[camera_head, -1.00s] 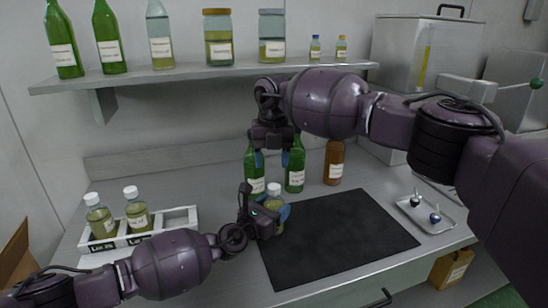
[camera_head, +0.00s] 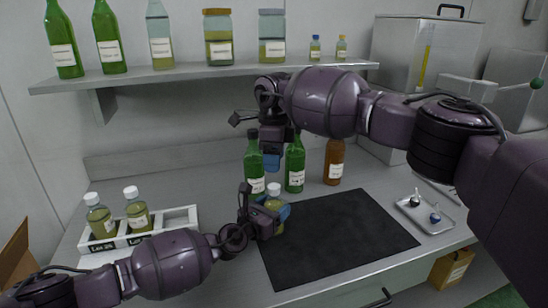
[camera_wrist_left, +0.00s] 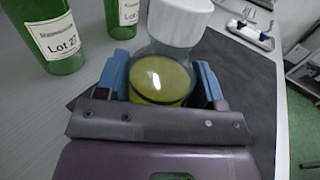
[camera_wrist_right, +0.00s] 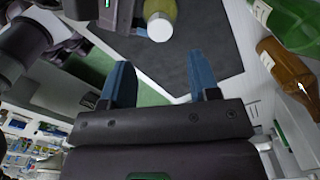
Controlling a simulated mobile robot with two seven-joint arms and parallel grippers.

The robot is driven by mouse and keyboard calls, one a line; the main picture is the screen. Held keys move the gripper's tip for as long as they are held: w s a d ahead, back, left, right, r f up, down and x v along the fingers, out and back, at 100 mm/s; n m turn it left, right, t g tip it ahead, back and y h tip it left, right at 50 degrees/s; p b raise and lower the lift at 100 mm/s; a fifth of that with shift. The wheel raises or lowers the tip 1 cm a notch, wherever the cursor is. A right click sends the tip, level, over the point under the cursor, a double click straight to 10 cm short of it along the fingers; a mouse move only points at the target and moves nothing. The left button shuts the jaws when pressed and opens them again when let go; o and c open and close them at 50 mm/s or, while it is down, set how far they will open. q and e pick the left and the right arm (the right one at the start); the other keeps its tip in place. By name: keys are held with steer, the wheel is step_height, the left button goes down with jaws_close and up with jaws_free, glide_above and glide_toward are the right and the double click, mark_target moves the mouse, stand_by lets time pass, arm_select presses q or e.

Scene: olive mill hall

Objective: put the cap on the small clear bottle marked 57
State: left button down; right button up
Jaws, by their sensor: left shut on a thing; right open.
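My left gripper (camera_head: 278,212) is shut around the body of a small clear bottle (camera_head: 274,203) with yellow-green contents. It holds the bottle upright at the mat's left back edge. A white cap (camera_wrist_left: 180,20) sits on top of the bottle in the left wrist view; how tightly it sits I cannot tell. The bottle's label is hidden, so I cannot read a number. My right gripper (camera_head: 272,160) is open and empty, above the bottle and in front of the green bottles. In the right wrist view the white cap (camera_wrist_right: 160,27) lies beyond its open fingers (camera_wrist_right: 160,60).
A white rack (camera_head: 180,222) at left holds two capped bottles. Green bottles (camera_head: 295,170) and a brown bottle (camera_head: 334,165) stand behind the dark mat (camera_head: 345,240), which is mostly clear. A tray (camera_head: 416,212) with two small stoppers lies at right. A bottle shelf (camera_head: 190,75) hangs above.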

mark_target(274, 186)
steer(key=shift+n, duration=0.5)
steer(key=shift+f, duration=0.1)
steer(key=shift+f, duration=3.9)
steer(key=c, duration=0.9)
steer(key=m, duration=0.5)
steer(key=shift+c, duration=0.2)
steer(key=o, duration=1)
steer(key=shift+r, duration=0.15)
